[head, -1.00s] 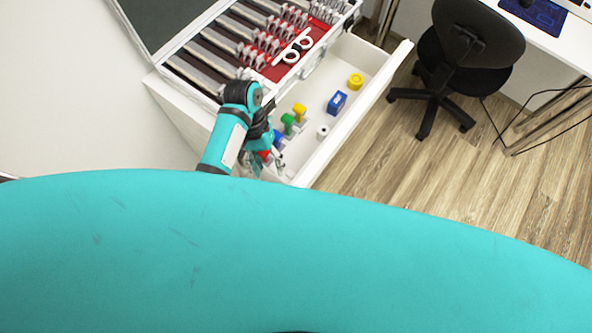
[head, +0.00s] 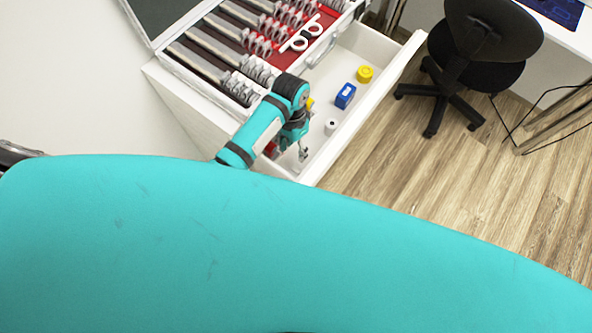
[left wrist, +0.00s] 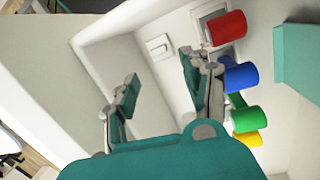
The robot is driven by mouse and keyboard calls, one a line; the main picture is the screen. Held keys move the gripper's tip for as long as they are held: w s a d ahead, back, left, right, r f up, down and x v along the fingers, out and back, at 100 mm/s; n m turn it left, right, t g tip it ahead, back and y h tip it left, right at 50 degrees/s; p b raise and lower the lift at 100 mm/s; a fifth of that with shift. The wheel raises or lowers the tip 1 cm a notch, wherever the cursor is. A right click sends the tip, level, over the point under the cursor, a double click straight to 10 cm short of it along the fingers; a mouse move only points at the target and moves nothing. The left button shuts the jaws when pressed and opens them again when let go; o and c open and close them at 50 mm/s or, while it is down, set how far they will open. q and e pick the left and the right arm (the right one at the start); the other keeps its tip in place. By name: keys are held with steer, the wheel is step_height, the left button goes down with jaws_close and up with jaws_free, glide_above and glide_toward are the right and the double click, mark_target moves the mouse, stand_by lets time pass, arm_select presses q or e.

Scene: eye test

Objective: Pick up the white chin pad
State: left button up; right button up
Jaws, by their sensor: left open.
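A small white rectangular pad (left wrist: 158,46), which looks like the chin pad, lies on the drawer floor in the left wrist view. In the head view I cannot make it out; my arm covers that part of the drawer. My left gripper (left wrist: 160,78) is open, its two fingers apart and empty. The pad shows beyond the fingertips, in line with the gap between them, and appears apart from them. In the head view the left gripper (head: 302,152) is over the near end of the open drawer (head: 357,138). My right gripper is not in view.
Red (left wrist: 226,28), blue (left wrist: 239,76), green (left wrist: 249,119) and yellow (left wrist: 249,138) cylinders stand close to the right finger. The drawer also holds a white roll (head: 331,126), a blue box (head: 345,95) and a yellow ring (head: 365,73). An open lens case (head: 172,55) sits above.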

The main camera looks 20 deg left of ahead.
arm_select(q)
steer(key=f, duration=0.3)
steer(key=s+f, duration=0.1)
steer(key=f, duration=0.6)
steer(key=shift+s+d, duration=0.3)
steer(key=shift+d, duration=0.05)
steer(key=c, duration=0.5)
